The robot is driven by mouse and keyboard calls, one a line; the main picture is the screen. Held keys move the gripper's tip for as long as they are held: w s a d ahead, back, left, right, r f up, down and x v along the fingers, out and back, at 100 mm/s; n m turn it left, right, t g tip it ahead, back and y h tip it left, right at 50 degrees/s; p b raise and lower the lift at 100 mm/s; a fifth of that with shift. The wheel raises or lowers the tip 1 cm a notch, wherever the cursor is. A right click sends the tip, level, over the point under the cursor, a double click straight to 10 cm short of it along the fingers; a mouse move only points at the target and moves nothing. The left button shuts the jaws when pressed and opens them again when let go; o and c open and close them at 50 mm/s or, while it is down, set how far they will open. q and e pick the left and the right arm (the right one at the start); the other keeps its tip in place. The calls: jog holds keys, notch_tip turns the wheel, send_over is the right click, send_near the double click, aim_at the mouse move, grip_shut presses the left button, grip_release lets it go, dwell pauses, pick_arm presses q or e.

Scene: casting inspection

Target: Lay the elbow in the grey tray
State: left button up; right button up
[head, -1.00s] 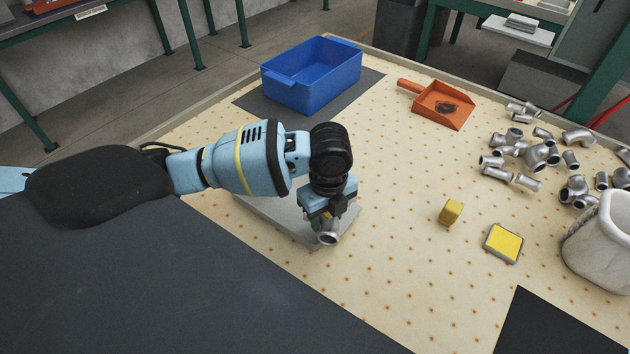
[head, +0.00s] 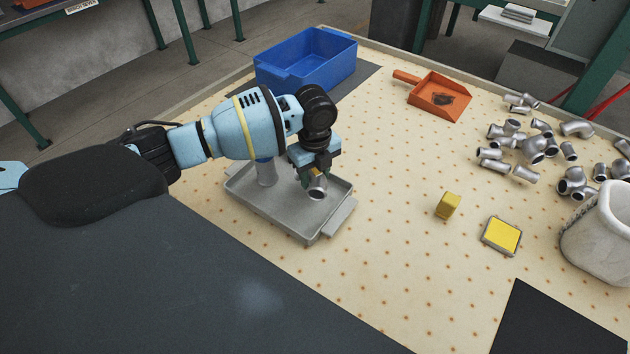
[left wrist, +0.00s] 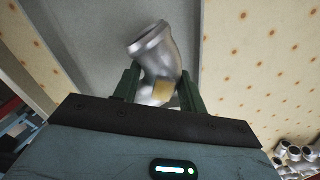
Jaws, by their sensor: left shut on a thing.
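My left gripper (head: 314,174) is shut on a silver metal elbow (head: 318,188), which it holds over the grey tray (head: 310,224). In the left wrist view the elbow (left wrist: 152,52) sits between the two green fingers, its open end pointing away, with a small tan patch on its side. The tray (left wrist: 95,40) lies beneath it in that view. I cannot tell whether the elbow touches the tray floor. Another grey cylindrical part (head: 267,172) stands in the tray, partly hidden by my arm. My right gripper is not in view.
A blue bin (head: 308,62) and an orange dustpan (head: 438,97) stand at the back. Several metal fittings (head: 533,148) lie at the right, near a white sack (head: 600,228). A yellow block (head: 448,205) and a yellow pad (head: 502,236) lie right of the tray, with clear table between.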

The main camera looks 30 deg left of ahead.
aim_at(314, 172)
pick_arm(q)
jog(key=shift+f, duration=1.25)
jog(key=shift+f, duration=0.2)
jog(key=o, duration=1.3)
jog(key=shift+s, duration=0.1)
jog(key=shift+r, duration=0.1)
notch_tip(314, 172, up, 12)
jog(key=shift+r+p, duration=0.1)
jog(key=shift+p, duration=0.4)
